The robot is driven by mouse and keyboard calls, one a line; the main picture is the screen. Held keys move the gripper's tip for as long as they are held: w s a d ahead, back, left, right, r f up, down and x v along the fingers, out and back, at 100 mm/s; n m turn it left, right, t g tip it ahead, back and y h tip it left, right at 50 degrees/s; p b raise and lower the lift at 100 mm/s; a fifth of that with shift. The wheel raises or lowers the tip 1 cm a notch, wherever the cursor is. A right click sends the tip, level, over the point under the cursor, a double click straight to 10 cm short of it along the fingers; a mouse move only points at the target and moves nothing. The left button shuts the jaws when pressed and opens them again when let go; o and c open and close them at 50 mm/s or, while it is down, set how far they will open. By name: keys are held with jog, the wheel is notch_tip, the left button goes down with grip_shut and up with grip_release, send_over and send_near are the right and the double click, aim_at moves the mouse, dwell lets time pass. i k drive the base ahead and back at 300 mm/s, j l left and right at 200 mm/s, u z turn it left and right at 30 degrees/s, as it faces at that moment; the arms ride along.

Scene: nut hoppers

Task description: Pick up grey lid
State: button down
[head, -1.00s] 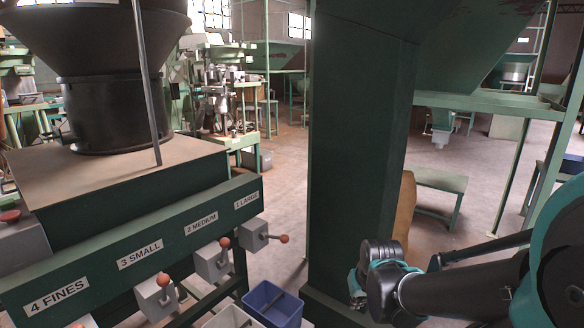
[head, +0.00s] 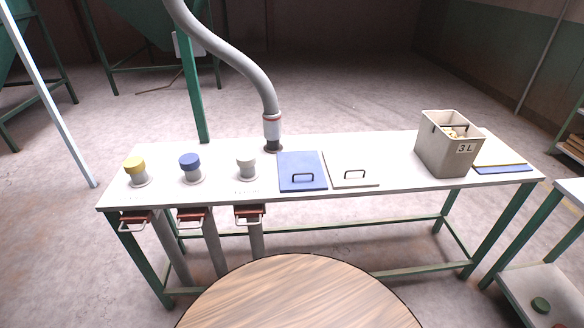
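A pale grey flat lid (head: 338,176) with a dark loop handle on top lies on the long white table (head: 400,197), in the middle of the head view. A blue flat lid (head: 302,180) with a like handle lies close beside it on the left. A grey round cap (head: 247,160) sits on a short pipe opening further left, past the blue lid. My gripper is not in view now, so its state is hidden.
Yellow (head: 134,165) and blue (head: 190,161) caps stand at the table's left. A grey hose (head: 262,85) hangs to the table behind the blue lid. A grey bin (head: 437,151) marked 3 L stands at the right. Clear tabletop lies between grey lid and bin.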

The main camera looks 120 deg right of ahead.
aim_at(348, 169)
jog(key=z, duration=4.8)
jog(key=i+j+z, duration=0.15)
